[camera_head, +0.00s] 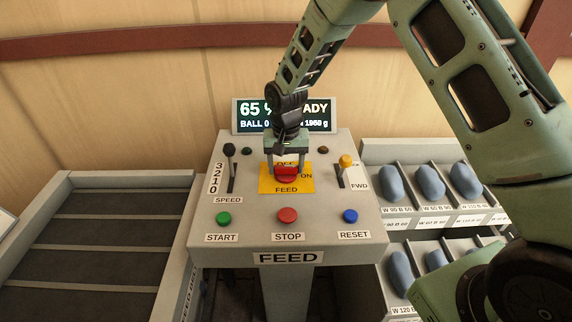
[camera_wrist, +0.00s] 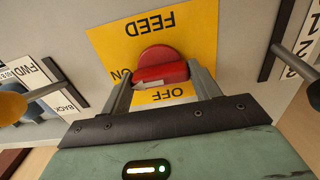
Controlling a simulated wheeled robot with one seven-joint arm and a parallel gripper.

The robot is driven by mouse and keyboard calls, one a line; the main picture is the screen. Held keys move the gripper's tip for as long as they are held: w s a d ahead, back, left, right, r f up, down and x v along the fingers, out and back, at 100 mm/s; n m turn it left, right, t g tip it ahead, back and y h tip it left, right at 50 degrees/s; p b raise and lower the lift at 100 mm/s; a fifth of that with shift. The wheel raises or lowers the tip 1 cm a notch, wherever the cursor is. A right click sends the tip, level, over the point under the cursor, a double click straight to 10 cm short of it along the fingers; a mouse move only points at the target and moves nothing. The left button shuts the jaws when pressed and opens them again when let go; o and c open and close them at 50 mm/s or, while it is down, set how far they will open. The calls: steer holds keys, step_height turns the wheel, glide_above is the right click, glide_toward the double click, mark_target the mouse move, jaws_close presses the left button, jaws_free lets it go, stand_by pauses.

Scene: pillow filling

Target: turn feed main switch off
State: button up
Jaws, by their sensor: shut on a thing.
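The feed main switch is a red rotary knob (camera_head: 286,172) on a yellow plate (camera_head: 265,186) marked OFF, ON and FEED, in the middle of the grey console. In the wrist view the red knob (camera_wrist: 160,70) lies between my two fingers, with its bar roughly crosswise, in line with the ON label. A small white mark shows on the bar. My gripper (camera_head: 286,170) comes down from above and is shut on the knob; it also shows in the wrist view (camera_wrist: 160,78). The OFF label is partly hidden by my gripper.
A speed lever (camera_head: 231,168) stands left of the plate and a yellow-topped FWD lever (camera_head: 346,163) right of it. START (camera_head: 224,218), STOP (camera_head: 288,215) and RESET (camera_head: 350,216) buttons line the front. A lit display (camera_head: 245,115) stands behind. Racks with blue pillows (camera_head: 430,182) are at right.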

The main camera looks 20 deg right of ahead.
mark_target(286, 165)
steer(key=shift+n, duration=0.4)
steer(key=n+b, duration=0.1)
steer(key=n, duration=0.2)
steer(key=shift+n+b, duration=0.3)
steer(key=n, duration=0.4)
steer(key=shift+n+b, duration=0.3)
steer(key=shift+b, duration=0.1)
steer(key=n, duration=0.4)
steer(key=shift+n, duration=0.3)
steer(key=shift+w+r+n, duration=0.1)
steer(key=shift+n, duration=2)
steer(key=o, duration=1)
step_height(286, 165, up, 17)
steer(key=b, duration=0.3)
steer(key=shift+r, duration=0.15)
